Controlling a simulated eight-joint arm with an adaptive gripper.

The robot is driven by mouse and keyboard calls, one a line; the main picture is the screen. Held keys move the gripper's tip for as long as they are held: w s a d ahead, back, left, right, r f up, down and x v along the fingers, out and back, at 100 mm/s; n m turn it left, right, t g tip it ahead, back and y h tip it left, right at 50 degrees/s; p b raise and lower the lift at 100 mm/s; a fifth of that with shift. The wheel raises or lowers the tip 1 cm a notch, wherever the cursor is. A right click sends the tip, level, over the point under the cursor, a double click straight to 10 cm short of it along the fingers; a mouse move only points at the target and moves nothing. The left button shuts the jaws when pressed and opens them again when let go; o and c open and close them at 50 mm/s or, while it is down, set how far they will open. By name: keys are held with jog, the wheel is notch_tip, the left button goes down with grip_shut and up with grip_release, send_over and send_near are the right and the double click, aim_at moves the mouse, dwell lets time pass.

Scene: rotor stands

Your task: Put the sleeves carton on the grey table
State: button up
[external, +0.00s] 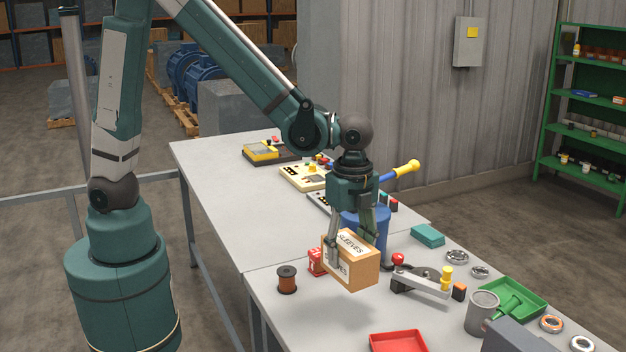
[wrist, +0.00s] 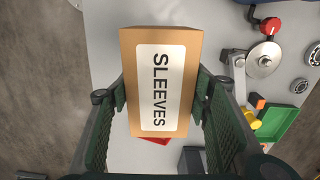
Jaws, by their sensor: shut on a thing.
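The sleeves carton (external: 357,274) is a brown box with white labels reading SLEEVES. My gripper (external: 352,248) is shut on it, with one finger on each side. In the external view the carton appears held above the grey table (external: 268,300), near its left edge; the exact gap beneath it is hard to tell. In the wrist view the carton (wrist: 160,85) fills the middle between the two green fingers, label facing the camera. The grey table (wrist: 110,60) shows behind it. The carton hides part of the tabletop.
A dark spool (external: 287,279) and a red box (external: 316,262) stand left of the carton. A lever device (external: 421,287) with a red knob is to its right. A red tray (external: 398,341) lies nearer the camera, a green tray (external: 524,296) farther right. A blue cylinder (external: 374,229) stands behind.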

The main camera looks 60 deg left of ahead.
notch_tip(320, 180, up, 24)
jog(key=w+a+r+n, duration=0.1)
jog(key=w+a+n, duration=0.2)
jog(key=w+a, duration=0.8)
jog(key=w+a+n, duration=0.3)
jog(key=w+a, duration=0.6)
jog(key=a, duration=0.5)
jog(key=w+a+n, duration=0.1)
jog(key=w+a, duration=0.2)
jog(key=a, duration=0.5)
jog(key=w+a+n, duration=0.1)
jog(key=w+a, duration=0.1)
jog(key=a, duration=0.6)
jog(key=a+n, duration=0.4)
jog(key=a, duration=2.5)
jog(key=s+a+n, duration=0.2)
jog(key=s+a, duration=0.3)
jog(key=a, duration=0.6)
jog(key=s+a+f+n+b, duration=0.1)
jog(key=s+a, duration=0.4)
jog(key=a, duration=0.6)
jog(key=s+a+n, duration=0.2)
jog(key=s+a, duration=0.3)
jog(key=a, duration=0.6)
notch_tip(320, 180, down, 28)
jog(key=shift+w+r, duration=0.15)
jog(key=shift+w, duration=0.05)
